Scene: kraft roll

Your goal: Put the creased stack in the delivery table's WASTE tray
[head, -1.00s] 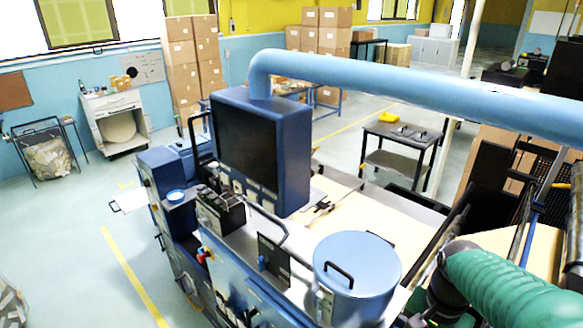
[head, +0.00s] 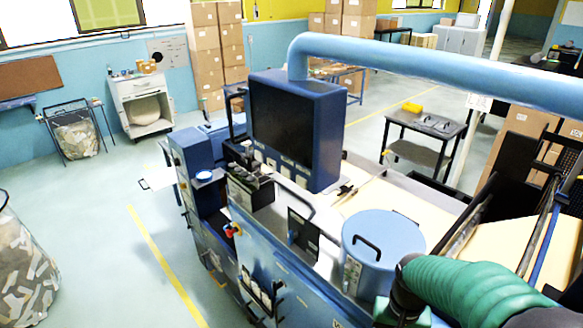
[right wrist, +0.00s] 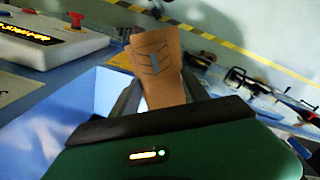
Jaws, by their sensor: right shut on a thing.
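The creased stack (right wrist: 157,62) is a small brown kraft-paper piece with dark chevron lines and a grey-blue mark. It stands up between the dark fingers of my right gripper (right wrist: 158,94) in the right wrist view, and the gripper is shut on it. In the head view my right arm's green sleeve shows at lower right, and I cannot make out the stack there. My left gripper is not in view. I cannot read a WASTE label or pick out that tray in either view.
A blue machine with a dark screen (head: 290,125), a round lidded drum (head: 383,245) and an overhead pipe (head: 430,65) fills the middle. A dark side table (head: 425,130) stands behind it. A bag of scraps (head: 25,265) stands at left. Free floor (head: 95,215) lies between.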

